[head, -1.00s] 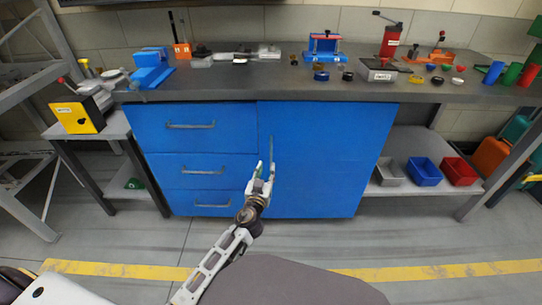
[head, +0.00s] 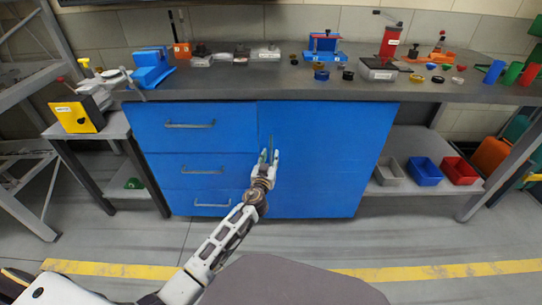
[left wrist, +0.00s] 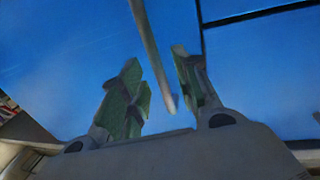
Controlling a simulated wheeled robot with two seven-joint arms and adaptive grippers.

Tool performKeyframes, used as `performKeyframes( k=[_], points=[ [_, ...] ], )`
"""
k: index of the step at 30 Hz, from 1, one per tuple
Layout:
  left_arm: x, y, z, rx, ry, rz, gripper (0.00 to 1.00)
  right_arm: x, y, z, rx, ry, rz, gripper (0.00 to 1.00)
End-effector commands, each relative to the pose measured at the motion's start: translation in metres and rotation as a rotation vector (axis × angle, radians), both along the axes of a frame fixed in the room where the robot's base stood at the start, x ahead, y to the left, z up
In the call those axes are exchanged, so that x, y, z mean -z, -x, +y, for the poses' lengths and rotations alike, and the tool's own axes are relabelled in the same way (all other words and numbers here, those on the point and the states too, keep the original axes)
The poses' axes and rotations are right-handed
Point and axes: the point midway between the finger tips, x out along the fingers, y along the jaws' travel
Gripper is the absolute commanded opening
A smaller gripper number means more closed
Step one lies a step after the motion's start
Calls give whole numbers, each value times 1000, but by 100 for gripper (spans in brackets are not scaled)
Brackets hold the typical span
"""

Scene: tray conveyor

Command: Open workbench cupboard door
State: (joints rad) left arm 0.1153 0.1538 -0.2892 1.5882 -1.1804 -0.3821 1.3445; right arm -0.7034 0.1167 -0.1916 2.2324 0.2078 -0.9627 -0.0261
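The workbench cupboard door (head: 330,165) is a flat blue panel to the right of the drawers, and it looks closed. Its thin vertical grey handle (head: 272,142) is near the door's left edge, its lower part overlapped by my left gripper (head: 269,157). In the left wrist view, my left gripper (left wrist: 157,78) has its two greenish fingers apart. The handle bar (left wrist: 150,50) runs between them, its free end low between the fingers. No clear contact shows, and the depth is hard to judge. My right gripper is not in view.
Blue drawers (head: 190,127) with bar handles are left of the door. The dark worktop (head: 230,82) above carries tools and small parts. Open bins, including a red bin (head: 460,170), sit on a shelf right of the cupboard. The floor before the door is clear except for my arm.

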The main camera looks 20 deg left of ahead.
Motion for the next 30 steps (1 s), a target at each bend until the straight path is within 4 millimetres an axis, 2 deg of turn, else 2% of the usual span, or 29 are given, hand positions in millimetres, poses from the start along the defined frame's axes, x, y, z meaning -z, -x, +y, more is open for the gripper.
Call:
performKeyframes(
  k=[9, 22, 23, 30],
  points=[
    [0, -19, 1, 1, 0, 0, 32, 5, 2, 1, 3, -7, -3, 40],
    [0, -22, 2, 0, 0, 1, 32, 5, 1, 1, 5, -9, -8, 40],
    [0, -22, 2, 0, 0, 1, 31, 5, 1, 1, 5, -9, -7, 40],
    [0, -22, 2, 0, 0, 1, 0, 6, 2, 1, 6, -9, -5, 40]
  ],
)
